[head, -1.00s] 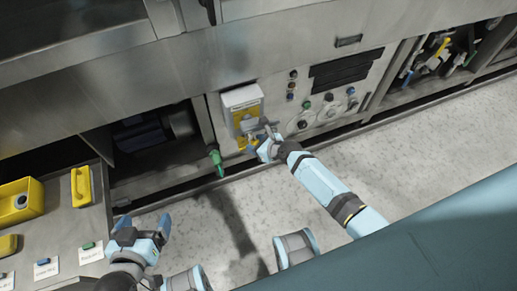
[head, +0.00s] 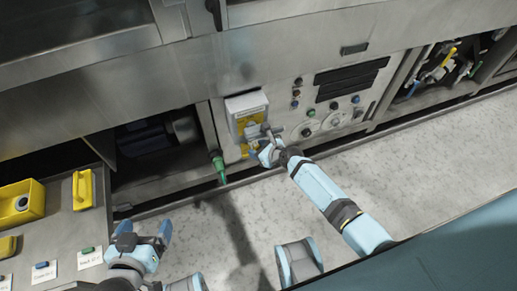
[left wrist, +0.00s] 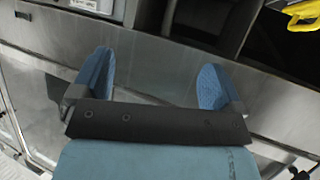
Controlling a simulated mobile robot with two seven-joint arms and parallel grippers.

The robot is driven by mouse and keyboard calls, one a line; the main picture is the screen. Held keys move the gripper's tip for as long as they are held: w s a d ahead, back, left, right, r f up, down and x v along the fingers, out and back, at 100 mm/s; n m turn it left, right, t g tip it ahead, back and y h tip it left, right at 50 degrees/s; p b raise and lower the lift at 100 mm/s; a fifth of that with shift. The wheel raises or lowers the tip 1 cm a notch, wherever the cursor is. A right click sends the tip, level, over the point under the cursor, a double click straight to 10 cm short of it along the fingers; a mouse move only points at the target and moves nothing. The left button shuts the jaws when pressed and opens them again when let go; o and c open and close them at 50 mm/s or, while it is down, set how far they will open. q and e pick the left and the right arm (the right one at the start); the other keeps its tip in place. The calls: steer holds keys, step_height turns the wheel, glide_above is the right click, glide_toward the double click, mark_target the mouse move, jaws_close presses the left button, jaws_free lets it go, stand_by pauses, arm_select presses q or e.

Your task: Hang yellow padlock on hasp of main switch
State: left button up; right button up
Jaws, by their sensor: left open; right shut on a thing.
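The main switch (head: 247,104) is a pale box with a yellow plate on the front of the machine. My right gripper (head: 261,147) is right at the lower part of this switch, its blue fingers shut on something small. The fingers hide most of what it holds, and I cannot make out a padlock body or the hasp clearly. My left gripper (head: 145,232) is open and empty, low in the head view beside the left worktop, well away from the switch. Its two blue fingers also stand apart in the left wrist view (left wrist: 155,72).
The worktop (head: 60,222) at left bears a yellow box (head: 22,205), a yellow block (head: 83,189) and small blue and green pieces by white labels. A green handle (head: 218,166) hangs left of the switch. Buttons and dials sit to its right. The floor is clear.

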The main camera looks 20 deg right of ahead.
steer(key=o, duration=1)
steer(key=shift+d, duration=0.1)
arm_select(q)
steer(key=p, duration=0.2)
steer(key=a+p, duration=0.1)
steer(key=p, duration=0.2)
steer(key=shift+s+r+g+y, duration=0.15)
steer(key=shift+s+g+y, duration=0.05)
steer(key=shift+g+y, duration=0.1)
arm_select(e)
steer(key=v, duration=1.3)
steer(key=shift+s+r, duration=0.2)
steer(key=shift+s, duration=0.2)
